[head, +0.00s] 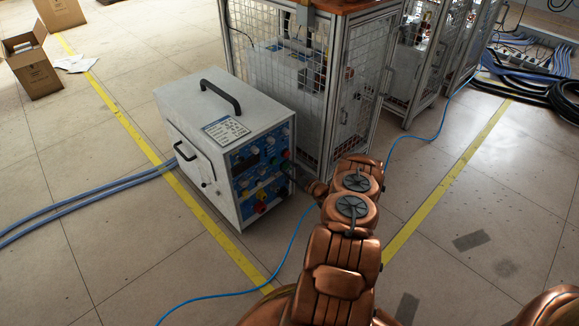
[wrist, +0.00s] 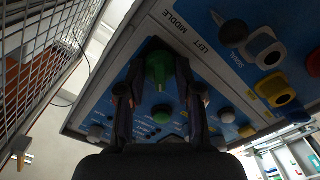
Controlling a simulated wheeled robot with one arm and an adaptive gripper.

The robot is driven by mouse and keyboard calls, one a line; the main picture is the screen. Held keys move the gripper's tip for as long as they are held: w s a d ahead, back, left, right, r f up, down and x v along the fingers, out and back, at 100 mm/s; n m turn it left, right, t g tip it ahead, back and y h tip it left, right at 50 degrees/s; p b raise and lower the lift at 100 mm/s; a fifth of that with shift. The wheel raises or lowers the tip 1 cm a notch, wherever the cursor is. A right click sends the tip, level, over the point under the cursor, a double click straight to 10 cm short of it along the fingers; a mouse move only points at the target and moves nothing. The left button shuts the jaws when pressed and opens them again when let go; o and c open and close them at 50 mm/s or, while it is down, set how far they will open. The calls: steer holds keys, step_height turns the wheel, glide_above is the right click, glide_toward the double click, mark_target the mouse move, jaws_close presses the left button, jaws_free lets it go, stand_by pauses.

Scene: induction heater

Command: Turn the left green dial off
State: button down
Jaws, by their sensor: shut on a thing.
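The induction heater (head: 205,150) is a white box with a blue front panel (head: 243,165) of dials and sockets. In the wrist view my gripper (wrist: 161,66) has its two dark fingers closed around a green dial (wrist: 158,68), one on each side. The panel labels LEFT and MIDDLE show just beyond this dial.
A wire-mesh cage (head: 345,90) stands close behind and right of the heater, near my arm. Other knobs and yellow-ringed sockets (wrist: 278,88) crowd the panel. A thin blue cable (head: 295,240) runs across the floor. Open floor lies at the front right.

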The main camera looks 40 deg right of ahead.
steer(key=shift+a+n, duration=0.1)
steer(key=shift+n, duration=0.3)
steer(key=c, duration=0.8)
jaws_free()
steer(key=s, duration=1.2)
steer(key=shift+a, duration=0.1)
